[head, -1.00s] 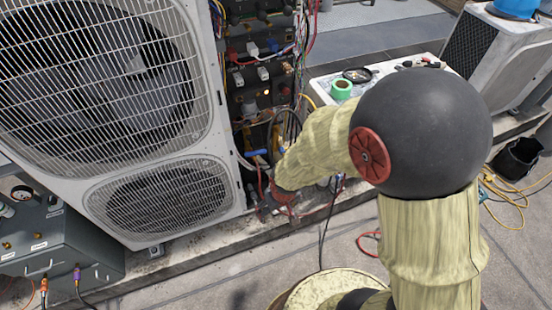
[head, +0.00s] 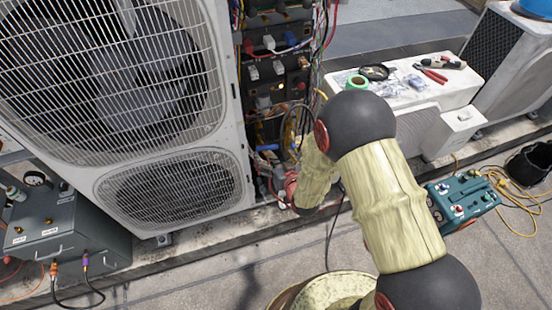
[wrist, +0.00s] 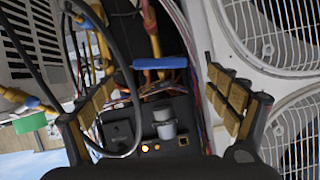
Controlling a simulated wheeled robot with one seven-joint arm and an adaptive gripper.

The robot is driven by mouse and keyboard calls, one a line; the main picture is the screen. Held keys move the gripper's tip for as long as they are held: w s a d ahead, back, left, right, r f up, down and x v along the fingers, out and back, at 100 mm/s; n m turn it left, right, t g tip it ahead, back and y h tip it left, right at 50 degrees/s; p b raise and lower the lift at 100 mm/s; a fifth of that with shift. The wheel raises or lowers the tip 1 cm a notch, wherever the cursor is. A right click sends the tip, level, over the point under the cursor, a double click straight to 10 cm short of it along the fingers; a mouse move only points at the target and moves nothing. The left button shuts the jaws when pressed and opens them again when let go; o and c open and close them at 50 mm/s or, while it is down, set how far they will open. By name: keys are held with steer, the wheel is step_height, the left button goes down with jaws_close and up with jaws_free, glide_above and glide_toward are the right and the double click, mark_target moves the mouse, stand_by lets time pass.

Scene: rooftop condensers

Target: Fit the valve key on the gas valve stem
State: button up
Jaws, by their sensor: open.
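A blue bar (wrist: 160,63), which looks like the valve key's handle, lies crosswise in the wrist view, with a brass-yellow stem or fitting (wrist: 154,42) beside its middle. I cannot tell whether the key is seated on it. In the head view a small blue piece (head: 268,147) shows at the open side of the condenser. My gripper (wrist: 160,80) is open, with one padded finger on each side of the bar and a gap at both ends. I cannot tell how far beyond the fingertips the bar is. My arm hides most of this spot in the head view.
The white condenser (head: 232,110) stands close beside my gripper. Wires and a black hose loop (wrist: 128,100) hang near the fingers. A teal box (head: 462,200) and grey box (head: 75,235) stand at the sides.

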mark_target(268, 148)
steer(key=b+x, duration=0.1)
steer(key=x, duration=0.5)
steer(key=shift+w+a+f+b, duration=0.1)
steer(key=shift+w+b, duration=0.2)
steer(key=shift+b, duration=0.1)
steer(key=shift+c, duration=0.5)
steer(key=c, duration=1.5)
